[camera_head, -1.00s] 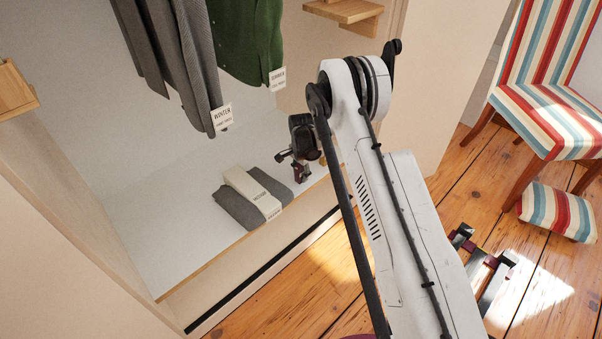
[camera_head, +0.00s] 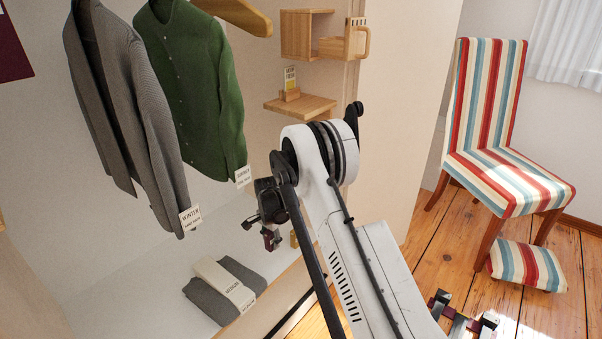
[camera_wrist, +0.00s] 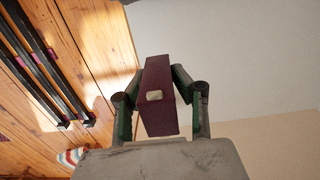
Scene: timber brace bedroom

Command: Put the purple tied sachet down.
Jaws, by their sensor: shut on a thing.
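My gripper (camera_head: 270,238) hangs over the wardrobe floor, just beyond the folded grey garment and left of my arm's elbow. In the wrist view, my gripper (camera_wrist: 160,110) is shut on a dark purple-maroon thing, taken as the sachet (camera_wrist: 158,115). It looks like a narrow block with a small pale patch on its face. No tie can be made out. It is held between both fingers. In the head view the held thing is too small and dark to tell from the fingertips.
A folded grey garment (camera_head: 210,301) with a paper band lies on the wardrobe floor (camera_head: 130,300). A grey cardigan (camera_head: 125,110) and a green one (camera_head: 200,90) hang above. A small wooden shelf (camera_head: 300,106) is at the back right.

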